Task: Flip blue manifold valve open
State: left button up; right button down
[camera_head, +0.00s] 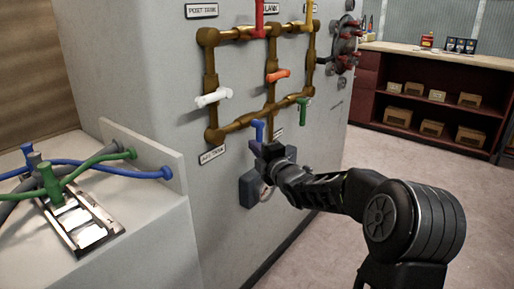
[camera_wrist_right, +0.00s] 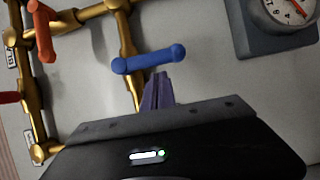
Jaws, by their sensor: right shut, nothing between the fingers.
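The blue valve handle (camera_head: 258,131) is on the lower brass pipe of the manifold (camera_head: 236,126). It points downward in the head view, crosswise to that pipe. In the right wrist view the blue handle (camera_wrist_right: 150,59) is a short bar with a rounded end. My right gripper (camera_head: 258,147) is just below the handle in the head view. In the right wrist view its purple-grey fingertips (camera_wrist_right: 157,86) are shut with nothing between them, close beside the handle; I cannot tell whether they touch it. My left gripper is not in view.
White (camera_head: 213,97), orange (camera_head: 278,76), green (camera_head: 303,111) and red (camera_head: 260,20) handles sit on the same manifold. A gauge (camera_wrist_right: 285,18) is on the wall near my right gripper. A counter with hoses (camera_head: 150,170) stands at left. The floor at right is open.

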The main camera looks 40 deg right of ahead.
jog(key=shift+d, duration=0.25)
